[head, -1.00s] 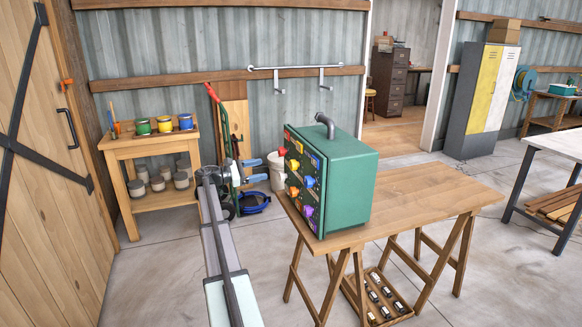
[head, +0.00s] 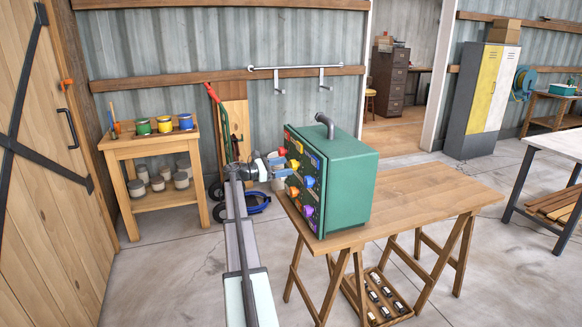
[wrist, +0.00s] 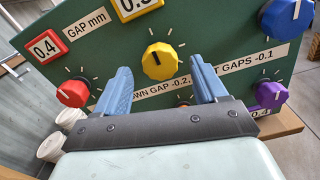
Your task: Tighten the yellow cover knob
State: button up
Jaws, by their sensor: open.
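The yellow cover knob (wrist: 161,61) is a faceted knob on the front of a green cabinet (head: 346,185). In the wrist view the knob shows between and just beyond the fingertips, nearer the upper middle. I cannot tell whether the fingers reach around it. In the head view my gripper (head: 283,168) is close to the panel's left face. The fingers hide part of the printed strip below the knob.
A red knob (wrist: 72,93), a blue knob (wrist: 287,16) and a purple knob (wrist: 270,95) sit around it on the panel. The cabinet stands on a wooden trestle table (head: 430,185). A shelf with paint cans (head: 164,125) and a hand truck stand behind my arm.

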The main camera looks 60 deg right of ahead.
aim_at(291, 165)
jog(key=shift+x, duration=1.85)
jog(key=c, duration=1)
jog(key=shift+c, duration=0.2)
jog(key=shift+m, duration=0.3)
jog(key=m, duration=0.4)
jog(key=shift+m, duration=2)
